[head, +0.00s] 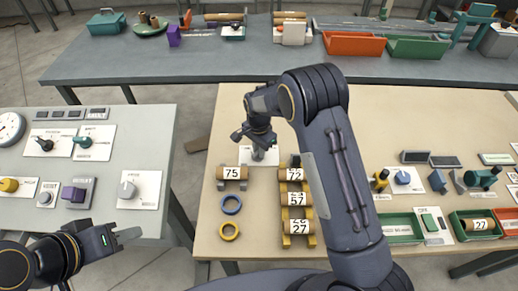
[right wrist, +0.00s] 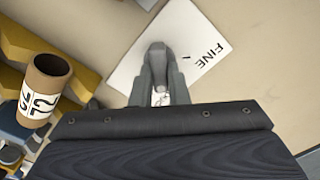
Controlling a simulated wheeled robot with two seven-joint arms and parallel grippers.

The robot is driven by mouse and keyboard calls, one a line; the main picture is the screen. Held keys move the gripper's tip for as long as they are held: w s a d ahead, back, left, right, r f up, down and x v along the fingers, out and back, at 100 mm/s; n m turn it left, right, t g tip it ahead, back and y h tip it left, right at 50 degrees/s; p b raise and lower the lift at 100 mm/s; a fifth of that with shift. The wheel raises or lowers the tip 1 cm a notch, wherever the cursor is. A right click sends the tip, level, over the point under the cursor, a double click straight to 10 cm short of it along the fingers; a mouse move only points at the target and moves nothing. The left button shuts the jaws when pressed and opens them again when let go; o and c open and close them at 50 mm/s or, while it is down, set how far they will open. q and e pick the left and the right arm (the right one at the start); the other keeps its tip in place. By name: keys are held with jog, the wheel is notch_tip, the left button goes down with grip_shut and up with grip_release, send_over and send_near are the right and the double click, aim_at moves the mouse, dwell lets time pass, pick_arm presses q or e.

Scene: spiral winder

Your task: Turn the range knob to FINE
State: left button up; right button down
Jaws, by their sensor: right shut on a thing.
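The range knob is a grey knob (right wrist: 156,52) on a white plate (right wrist: 192,30) printed with FINE, seen in the right wrist view. The FINE label lies right of the knob in that view, upside down. A small dark mark sits on the plate between knob and label. My right gripper (head: 258,150) has come down over this plate (head: 249,160) on the wooden table; its fingers (right wrist: 160,85) are shut on the knob's sides. The fingers hide part of the knob and plate. My left gripper (head: 124,233) is open and empty by the grey table's front edge.
A grey control table (head: 150,140) stands at left.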

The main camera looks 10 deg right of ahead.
jog(key=n+b, duration=0.2)
jog(key=n, duration=0.1)
jog(key=shift+w+f+n+b, duration=0.1)
jog(key=shift+n+b, duration=0.3)
jog(key=n+b, duration=0.2)
jog(key=n, duration=0.2)
jog(key=shift+a, duration=0.15)
jog(key=n+b, duration=0.1)
jog(key=n, duration=0.4)
jog(key=shift+a, duration=0.1)
jog(key=n+b, duration=0.1)
jog(key=n, duration=0.3)
jog(key=shift+a+n, duration=0.1)
jog(key=shift+n, duration=0.6)
jog(key=c, duration=1.4)
grip_release()
